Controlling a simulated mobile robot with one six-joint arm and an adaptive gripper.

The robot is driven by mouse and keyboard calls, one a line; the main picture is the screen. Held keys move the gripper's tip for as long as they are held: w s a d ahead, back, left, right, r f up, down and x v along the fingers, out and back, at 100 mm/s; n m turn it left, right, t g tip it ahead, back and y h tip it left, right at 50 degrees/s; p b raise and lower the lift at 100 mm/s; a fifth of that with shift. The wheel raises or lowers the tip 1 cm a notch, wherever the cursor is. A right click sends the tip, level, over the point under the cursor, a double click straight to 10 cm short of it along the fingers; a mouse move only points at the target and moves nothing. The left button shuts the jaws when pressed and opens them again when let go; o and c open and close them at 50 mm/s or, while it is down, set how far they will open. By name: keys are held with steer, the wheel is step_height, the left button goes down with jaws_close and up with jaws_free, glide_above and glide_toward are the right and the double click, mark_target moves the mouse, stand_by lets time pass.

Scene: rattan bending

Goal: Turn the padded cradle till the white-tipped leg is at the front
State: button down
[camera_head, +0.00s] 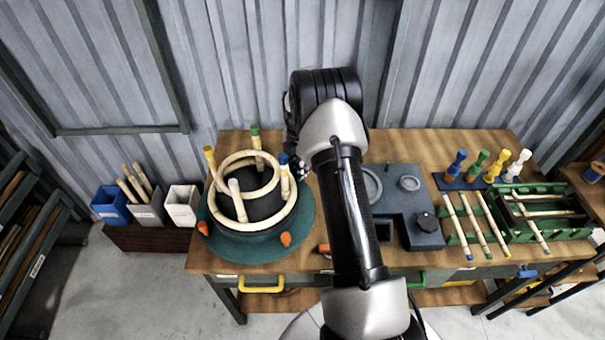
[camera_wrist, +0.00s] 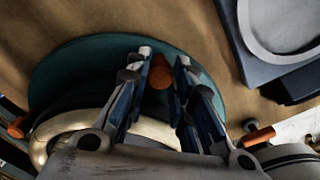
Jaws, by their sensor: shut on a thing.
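The padded cradle (camera_head: 250,224) is a dark round drum on a green disc (camera_head: 222,251) at the table's left. Rattan rings (camera_head: 283,207) and upright legs stand on it. The white-tipped leg (camera_head: 238,202) is at the front, a little left of centre. The yellow-tipped leg (camera_head: 216,172) is left, the green-tipped leg (camera_head: 256,138) at the back, the blue-tipped leg (camera_head: 285,180) right. Orange pegs (camera_head: 285,239) stick out from the disc's rim. My gripper (camera_wrist: 165,72) is shut on another orange peg (camera_wrist: 160,76); in the head view it is largely hidden.
A dark grey fixture (camera_head: 415,215) stands right of my arm. Beyond it are a rack of coloured pegs (camera_head: 484,168), loose sticks (camera_head: 475,225) and a green crate (camera_head: 545,215). Blue (camera_head: 110,205), grey and white bins stand left of the table.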

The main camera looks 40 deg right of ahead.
steer(key=shift+w+a+n, duration=0.1)
steer(key=shift+w+n, duration=0.8)
steer(key=shift+w, duration=0.4)
steer(key=c, duration=1.4)
jaws_free()
step_height(320, 180, up, 12)
